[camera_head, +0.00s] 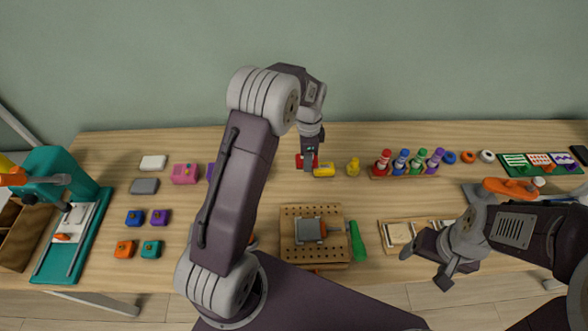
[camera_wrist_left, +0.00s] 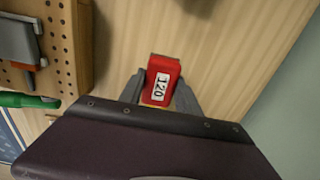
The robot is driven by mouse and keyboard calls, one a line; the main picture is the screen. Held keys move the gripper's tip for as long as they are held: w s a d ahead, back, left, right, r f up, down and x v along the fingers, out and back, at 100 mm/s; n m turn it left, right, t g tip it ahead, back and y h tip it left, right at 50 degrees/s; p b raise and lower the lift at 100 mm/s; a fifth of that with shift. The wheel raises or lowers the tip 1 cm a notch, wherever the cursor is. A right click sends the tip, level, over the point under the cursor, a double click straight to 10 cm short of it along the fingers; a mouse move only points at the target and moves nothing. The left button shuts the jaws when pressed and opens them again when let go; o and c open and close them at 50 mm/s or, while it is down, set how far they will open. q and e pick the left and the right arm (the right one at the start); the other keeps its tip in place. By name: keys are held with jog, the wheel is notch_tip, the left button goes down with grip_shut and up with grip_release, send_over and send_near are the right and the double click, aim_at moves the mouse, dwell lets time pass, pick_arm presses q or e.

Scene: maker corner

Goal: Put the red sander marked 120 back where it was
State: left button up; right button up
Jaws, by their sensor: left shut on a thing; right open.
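The red sander (camera_wrist_left: 163,74) with a white label reading 120 is between the fingers of my left gripper (camera_wrist_left: 160,98) in the left wrist view. In the head view my left gripper (camera_head: 309,158) points down near the back of the bench, shut on the red sander (camera_head: 300,161), which is largely hidden by the fingers. I cannot tell whether the sander touches the bench. My right gripper (camera_head: 422,270) is open and empty at the front right, beside a wooden tray (camera_head: 383,236).
A yellow block (camera_head: 324,170) lies right beside the left gripper, with another yellow piece (camera_head: 353,166) farther right. A rack (camera_head: 402,175) holds several coloured bottles. A pegboard block (camera_head: 290,254) and a green-handled tool (camera_head: 357,241) lie in front. Pink (camera_head: 185,173) and grey (camera_head: 144,186) blocks stand left.

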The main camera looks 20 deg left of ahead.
aim_at(297, 155)
pick_arm(q)
jog(key=a, duration=0.1)
jog(key=a+f, duration=0.2)
jog(key=shift+s+a, duration=0.1)
jog(key=shift+s, duration=0.15)
jog(key=shift+a+f, duration=0.25)
jog(key=shift+a, duration=0.2)
jog(key=shift+f, duration=2)
jog(key=o, duration=1.3)
jog(key=shift+f, duration=0.15)
